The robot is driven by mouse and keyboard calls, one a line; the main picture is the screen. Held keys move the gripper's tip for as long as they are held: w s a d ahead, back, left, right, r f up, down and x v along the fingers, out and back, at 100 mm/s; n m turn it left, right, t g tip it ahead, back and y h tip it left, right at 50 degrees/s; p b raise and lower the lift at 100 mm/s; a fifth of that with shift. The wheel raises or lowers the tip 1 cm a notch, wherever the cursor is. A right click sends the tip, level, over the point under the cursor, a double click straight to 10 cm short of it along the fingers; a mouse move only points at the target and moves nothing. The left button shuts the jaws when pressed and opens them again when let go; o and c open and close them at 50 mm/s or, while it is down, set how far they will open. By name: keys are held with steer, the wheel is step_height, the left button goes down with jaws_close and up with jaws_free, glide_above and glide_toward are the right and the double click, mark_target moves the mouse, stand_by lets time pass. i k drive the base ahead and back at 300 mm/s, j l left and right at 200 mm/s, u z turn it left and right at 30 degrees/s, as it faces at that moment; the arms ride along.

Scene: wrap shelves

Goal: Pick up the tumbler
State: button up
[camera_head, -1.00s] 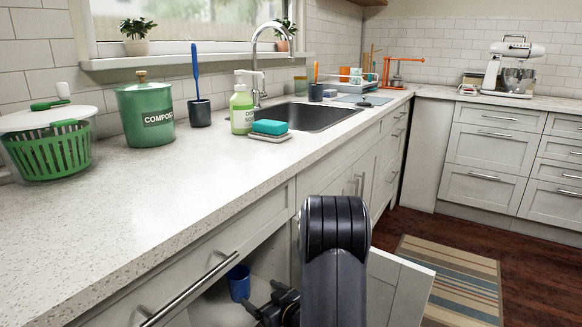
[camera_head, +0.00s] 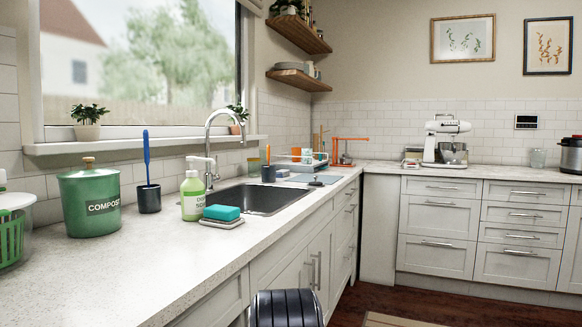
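The blue cup seen earlier in the open lower cabinet is outside the picture now. My gripper is out of view; only a dark, ribbed part of my arm shows at the bottom edge.
The near counter (camera_head: 120,275) holds a green compost bin (camera_head: 90,203), a soap bottle (camera_head: 192,196), a blue sponge (camera_head: 222,213) and a sink (camera_head: 270,199). A stand mixer (camera_head: 445,145) stands on the far counter. Some dark floor shows at lower right.

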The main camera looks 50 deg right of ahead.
mark_target(296, 152)
steer(key=k+z, duration=0.2)
steer(key=k, duration=0.2)
steer(key=k+l+z, duration=0.15)
steer(key=k, duration=0.3)
steer(key=k+l+z, duration=0.2)
steer(key=k, duration=0.2)
steer(key=i+j+z, duration=0.15)
steer(key=z, duration=0.2)
steer(key=i+j+z, duration=0.15)
steer(key=j+z, duration=0.2)
steer(key=i+j+z, duration=0.1)
steer(key=j+z, duration=0.25)
steer(key=i+j, duration=0.4)
steer(key=i, duration=0.2)
